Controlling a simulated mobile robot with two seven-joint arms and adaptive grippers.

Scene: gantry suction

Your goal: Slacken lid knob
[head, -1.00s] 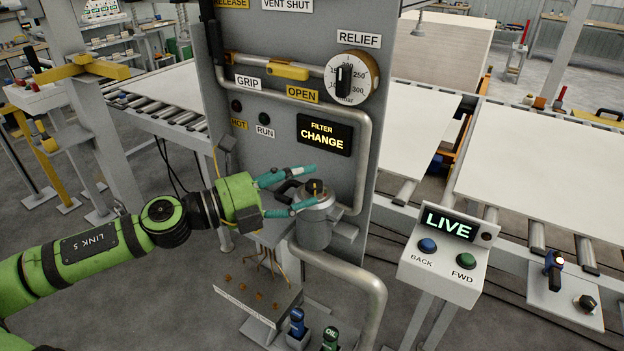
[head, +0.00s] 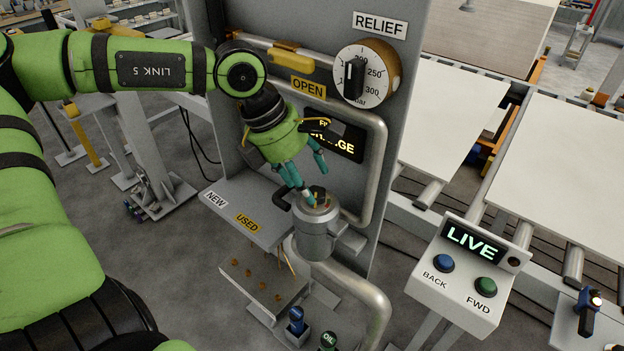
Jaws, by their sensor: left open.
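The filter canister (head: 314,240) is a grey upright cylinder in front of the grey panel. Its lid carries a small dark knob (head: 320,194) with a brass-coloured part and a red mark beside it. A black handle (head: 284,199) sticks out to the left of the lid. My left gripper (head: 315,186) comes down from the upper left with its teal fingers open. One fingertip is close to the left side of the knob, the other is above and behind it. I cannot tell whether either touches. My right gripper is not in view.
The display (head: 345,146) is partly covered by my gripper. A pipe (head: 376,175) bends close behind the canister. A shelf marked NEW and USED (head: 258,208) stands left of it. The LIVE control box (head: 470,262) is at the right. Blue and green bottles stand below.

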